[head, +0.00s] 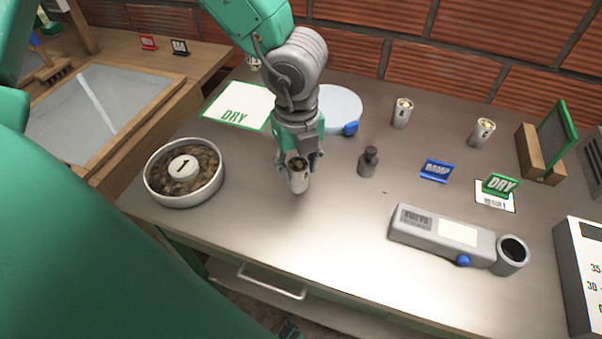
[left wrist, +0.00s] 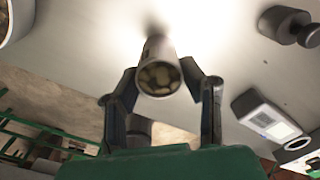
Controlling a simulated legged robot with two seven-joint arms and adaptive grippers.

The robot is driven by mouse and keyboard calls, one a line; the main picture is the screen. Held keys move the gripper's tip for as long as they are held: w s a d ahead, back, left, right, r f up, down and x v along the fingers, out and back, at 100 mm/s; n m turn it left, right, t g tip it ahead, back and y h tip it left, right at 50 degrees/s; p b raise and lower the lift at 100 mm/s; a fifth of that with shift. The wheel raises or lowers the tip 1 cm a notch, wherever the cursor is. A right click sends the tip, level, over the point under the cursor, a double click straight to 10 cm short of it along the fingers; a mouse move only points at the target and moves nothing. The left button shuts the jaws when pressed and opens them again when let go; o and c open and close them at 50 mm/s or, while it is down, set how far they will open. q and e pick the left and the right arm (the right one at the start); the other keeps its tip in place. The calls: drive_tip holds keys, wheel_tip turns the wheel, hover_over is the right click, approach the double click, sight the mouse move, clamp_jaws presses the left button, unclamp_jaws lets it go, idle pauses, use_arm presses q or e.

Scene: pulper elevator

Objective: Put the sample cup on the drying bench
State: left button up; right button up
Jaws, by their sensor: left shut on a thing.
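My left gripper (head: 298,155) is shut on a small white sample cup (head: 299,181) with brownish-green contents, over the metal bench top. In the left wrist view the cup (left wrist: 157,74) sits between the fingers of my left gripper (left wrist: 160,88), its open mouth facing the camera. I cannot tell whether the cup touches the bench. The metal bench (head: 345,215) fills the middle of the head view. A white mat marked DRY (head: 239,104) lies at its back left, and a green DRY sign (head: 500,185) stands at the right.
A round pan of beans (head: 185,172) stands left of the cup. A round scale (head: 335,108), a grey weight (head: 368,162), a blue DAMP sign (head: 437,171), two white cups (head: 402,112) (head: 482,132) and a grey meter (head: 441,230) stand right.

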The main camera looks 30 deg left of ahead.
sight(299, 177)
use_arm(q)
wheel_tip(299, 177, down, 3)
drive_tip(key=shift+f+b, duration=0.1)
drive_tip(key=shift+b, duration=0.2)
drive_tip(key=o, duration=1.2)
drive_tip(key=shift+c, duration=0.2)
wheel_tip(299, 177, up, 12)
drive_tip(key=shift+r+p, duration=0.1)
drive_tip(key=shift+p, duration=1.15)
